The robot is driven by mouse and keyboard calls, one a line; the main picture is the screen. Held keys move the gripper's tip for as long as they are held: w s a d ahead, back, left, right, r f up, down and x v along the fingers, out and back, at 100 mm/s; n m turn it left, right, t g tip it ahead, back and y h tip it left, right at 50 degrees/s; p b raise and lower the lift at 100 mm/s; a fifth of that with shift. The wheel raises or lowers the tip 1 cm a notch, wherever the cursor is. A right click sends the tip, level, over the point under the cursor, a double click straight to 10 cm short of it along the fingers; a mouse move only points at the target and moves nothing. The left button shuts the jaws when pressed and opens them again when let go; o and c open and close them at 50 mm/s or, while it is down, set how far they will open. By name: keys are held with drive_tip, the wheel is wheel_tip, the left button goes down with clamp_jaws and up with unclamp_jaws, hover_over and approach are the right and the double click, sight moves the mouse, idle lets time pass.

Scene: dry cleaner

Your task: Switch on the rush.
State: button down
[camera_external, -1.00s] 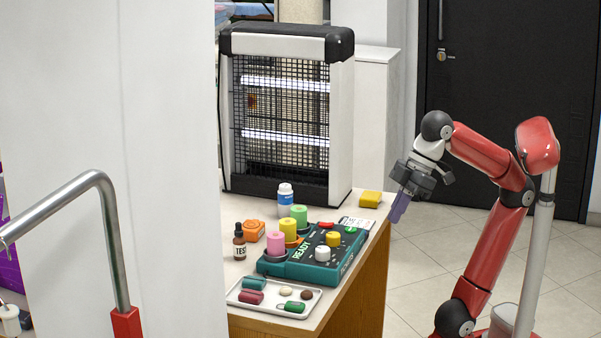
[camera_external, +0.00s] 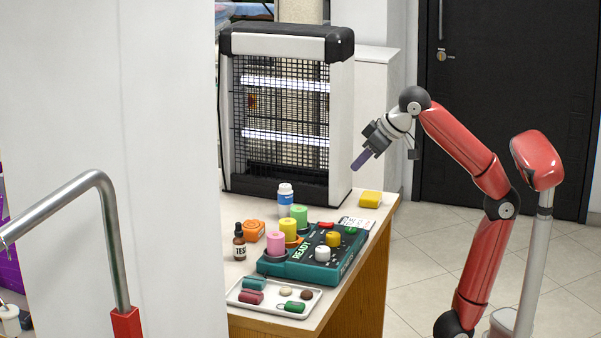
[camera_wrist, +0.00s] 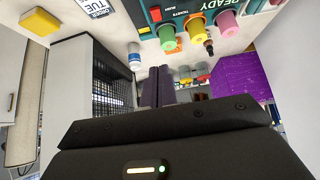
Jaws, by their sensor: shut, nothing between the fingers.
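A teal control box (camera_external: 300,268) marked READY lies on the counter in the external view. It carries a white knob (camera_external: 322,253), a yellow knob (camera_external: 333,239), a red piece (camera_external: 325,225) and a green piece (camera_external: 350,230). Part of the box also shows at the top of the wrist view (camera_wrist: 187,9), with small lettering. My gripper (camera_external: 362,160) is shut and empty, its purple fingers pointing down-left in the air above the counter's far right part, apart from the box. The fingers show in the wrist view (camera_wrist: 157,88).
Pink (camera_external: 276,241), yellow (camera_external: 289,229) and green (camera_external: 299,215) cylinders stand along the box's left side. A tray (camera_external: 240,298) of small pieces lies in front. A caged lamp unit (camera_external: 285,40) stands behind; a yellow block (camera_external: 370,199) lies at the right edge.

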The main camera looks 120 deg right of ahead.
drive_tip(key=shift+f, duration=1.4)
drive_tip(key=shift+w, duration=0.1)
drive_tip(key=b, duration=0.2)
hover_over(327, 223)
drive_tip(key=s+a, duration=0.1)
drive_tip(key=a, duration=0.1)
drive_tip(key=f, duration=0.8)
drive_tip(key=shift+s+d+f, duration=0.15)
drive_tip(key=shift+d, duration=0.1)
drive_tip(key=shift+s+a+f+b, duration=0.1)
drive_tip(key=shift+f+b, duration=0.15)
drive_tip(key=shift+f, duration=0.35)
drive_tip(key=shift+s+a+f+b, duration=0.1)
drive_tip(key=shift+f+b, duration=0.1)
drive_tip(key=shift+f, duration=1)
